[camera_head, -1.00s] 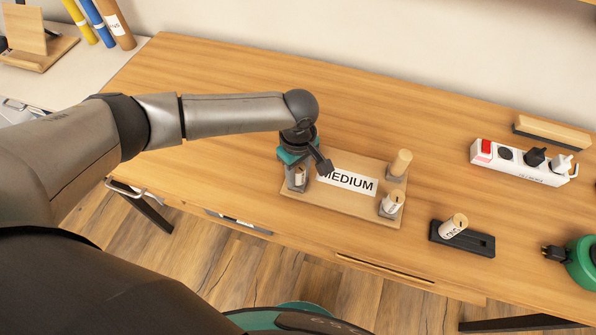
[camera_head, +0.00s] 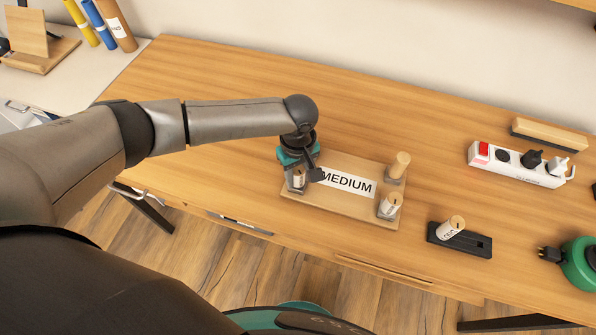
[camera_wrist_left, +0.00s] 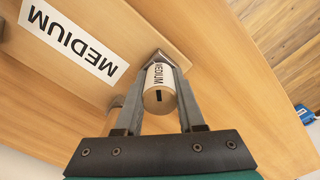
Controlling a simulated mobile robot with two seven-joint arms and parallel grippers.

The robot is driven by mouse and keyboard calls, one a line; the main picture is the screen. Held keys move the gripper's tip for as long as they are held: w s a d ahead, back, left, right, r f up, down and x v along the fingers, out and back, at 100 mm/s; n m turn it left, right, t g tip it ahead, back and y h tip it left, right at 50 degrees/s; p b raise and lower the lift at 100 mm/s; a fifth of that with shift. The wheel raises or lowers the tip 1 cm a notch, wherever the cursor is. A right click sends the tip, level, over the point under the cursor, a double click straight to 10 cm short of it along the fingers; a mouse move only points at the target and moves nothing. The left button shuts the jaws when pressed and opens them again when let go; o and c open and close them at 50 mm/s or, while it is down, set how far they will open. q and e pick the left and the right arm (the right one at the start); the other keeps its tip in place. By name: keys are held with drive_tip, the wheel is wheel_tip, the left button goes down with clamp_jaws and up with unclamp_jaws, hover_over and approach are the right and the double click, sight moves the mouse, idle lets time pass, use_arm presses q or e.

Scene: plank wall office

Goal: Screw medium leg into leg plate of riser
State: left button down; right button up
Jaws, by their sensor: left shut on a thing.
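The riser board (camera_head: 340,206) lies on the desk with a white MEDIUM label facing up. The medium leg (camera_head: 299,179) stands at the board's left front corner. My left gripper (camera_head: 298,184) points down and is shut on it. In the left wrist view the leg (camera_wrist_left: 160,98), lettered MEDIUM with a dark slot in its end, sits between the two fingers. Its far end meets a grey leg plate (camera_wrist_left: 162,56) at the board's corner; the thread is hidden. Two more legs stand on plates at the right corners, one at the back (camera_head: 400,165), one in front (camera_head: 390,205). My right gripper is not in view.
A black holder (camera_head: 478,243) with a pale leg (camera_head: 450,228) stands right of the board. A white power strip (camera_head: 515,165), a wooden block (camera_head: 550,135) and a green reel (camera_head: 580,264) are farther right. The desk behind the board is clear.

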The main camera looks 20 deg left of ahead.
use_arm(q)
drive_tip(key=shift+m+p, duration=0.3)
drive_tip(key=shift+m, duration=0.9)
drive_tip(key=m+p, duration=0.1)
drive_tip(key=m, duration=0.1)
drive_tip(key=shift+m, duration=1.6)
drive_tip(key=m+p, duration=0.1)
drive_tip(key=m, duration=0.2)
drive_tip(key=shift+m, duration=1)
